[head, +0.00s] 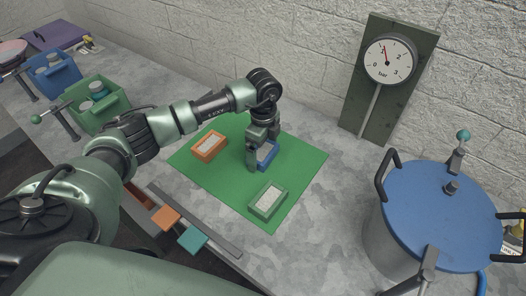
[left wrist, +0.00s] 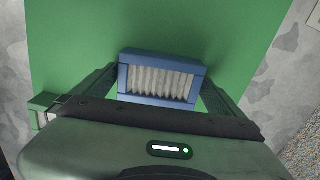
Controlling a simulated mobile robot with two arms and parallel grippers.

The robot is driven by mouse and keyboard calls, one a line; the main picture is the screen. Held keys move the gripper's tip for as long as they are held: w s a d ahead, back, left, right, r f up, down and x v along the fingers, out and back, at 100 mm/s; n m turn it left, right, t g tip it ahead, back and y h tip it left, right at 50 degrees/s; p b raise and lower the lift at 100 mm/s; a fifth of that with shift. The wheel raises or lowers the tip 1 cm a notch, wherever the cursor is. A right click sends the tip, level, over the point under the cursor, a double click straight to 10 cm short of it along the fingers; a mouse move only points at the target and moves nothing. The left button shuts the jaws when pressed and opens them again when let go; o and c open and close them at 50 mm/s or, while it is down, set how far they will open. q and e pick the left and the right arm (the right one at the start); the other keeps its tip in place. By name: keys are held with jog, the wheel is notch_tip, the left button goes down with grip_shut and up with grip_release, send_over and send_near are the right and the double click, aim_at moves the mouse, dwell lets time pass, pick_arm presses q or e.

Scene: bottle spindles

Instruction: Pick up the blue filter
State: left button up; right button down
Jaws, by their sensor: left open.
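The blue filter (head: 268,154), a blue frame around white pleats, lies on the green mat (head: 299,160). My left gripper (head: 257,158) points down at it in the head view and hides its left part. In the left wrist view the blue filter (left wrist: 162,97) shows between the two open fingers, one at each short end. The fingers look very close to its ends; I cannot tell whether they touch. My right gripper is not in view.
An orange filter (head: 209,145) and a green filter (head: 268,201) lie on the mat. A large blue-lidded vessel (head: 440,212) stands at the right. A pressure gauge (head: 390,60) stands behind. Green (head: 106,112) and blue (head: 62,80) bins are at the left.

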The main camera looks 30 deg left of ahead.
pick_arm(q)
jog(key=shift+f, duration=0.2)
jog(key=c, duration=1.1)
jog(key=shift+r, duration=0.15)
